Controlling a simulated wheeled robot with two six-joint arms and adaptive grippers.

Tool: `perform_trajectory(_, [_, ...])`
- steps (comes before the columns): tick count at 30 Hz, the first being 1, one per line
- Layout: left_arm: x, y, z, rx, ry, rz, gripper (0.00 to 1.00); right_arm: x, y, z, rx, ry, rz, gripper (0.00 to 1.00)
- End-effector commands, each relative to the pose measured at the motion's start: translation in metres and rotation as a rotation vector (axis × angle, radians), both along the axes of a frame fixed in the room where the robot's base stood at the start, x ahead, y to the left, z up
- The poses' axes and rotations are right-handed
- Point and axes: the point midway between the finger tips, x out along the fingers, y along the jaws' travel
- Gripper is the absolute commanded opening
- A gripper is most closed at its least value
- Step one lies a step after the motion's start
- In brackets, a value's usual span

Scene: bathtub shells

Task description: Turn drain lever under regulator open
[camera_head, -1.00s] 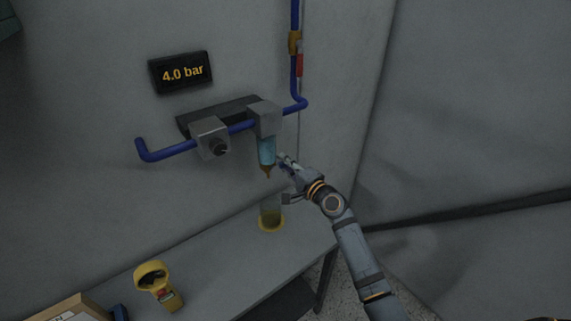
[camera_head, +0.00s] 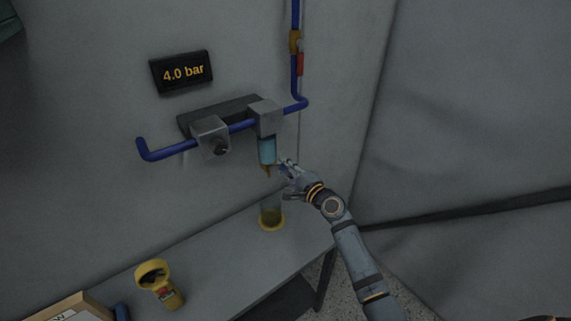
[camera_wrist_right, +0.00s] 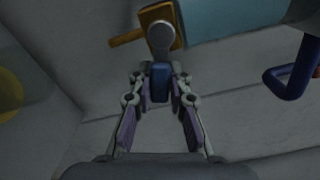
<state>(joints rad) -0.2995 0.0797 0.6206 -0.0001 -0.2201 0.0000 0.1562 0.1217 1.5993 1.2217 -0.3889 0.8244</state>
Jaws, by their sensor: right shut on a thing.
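The regulator assembly (camera_head: 212,137) sits on the blue pipe, with a grey block and light-blue bowl (camera_head: 267,150) to its right. The brass drain (camera_head: 266,169) is under that bowl; it also shows at the top of the right wrist view (camera_wrist_right: 160,15). The drain lever has a grey rounded arm (camera_wrist_right: 161,38) and a blue grip (camera_wrist_right: 160,84). My right gripper (camera_head: 286,167) is shut on the blue grip, with one finger on each side in the right wrist view (camera_wrist_right: 160,88). My left gripper is not in view.
A clear cup with a yellow base (camera_head: 271,222) stands on the bench below the drain. A yellow handheld device (camera_head: 158,285) and a box (camera_head: 72,308) are at the front left. The display (camera_head: 181,72) reads 4.0 bar. A red-handled valve (camera_head: 300,64) is on the vertical pipe.

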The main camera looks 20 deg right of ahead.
Motion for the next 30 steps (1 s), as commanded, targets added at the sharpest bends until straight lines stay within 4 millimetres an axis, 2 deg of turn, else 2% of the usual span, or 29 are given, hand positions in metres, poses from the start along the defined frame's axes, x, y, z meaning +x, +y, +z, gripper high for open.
perform_trajectory(13, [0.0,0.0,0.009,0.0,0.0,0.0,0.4,-0.004,0.01,-0.018,0.399,0.149,-0.001,0.0])
perform_trajectory(30, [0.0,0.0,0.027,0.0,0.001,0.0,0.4,-0.012,0.03,-0.031,0.896,0.33,-0.001,0.0])
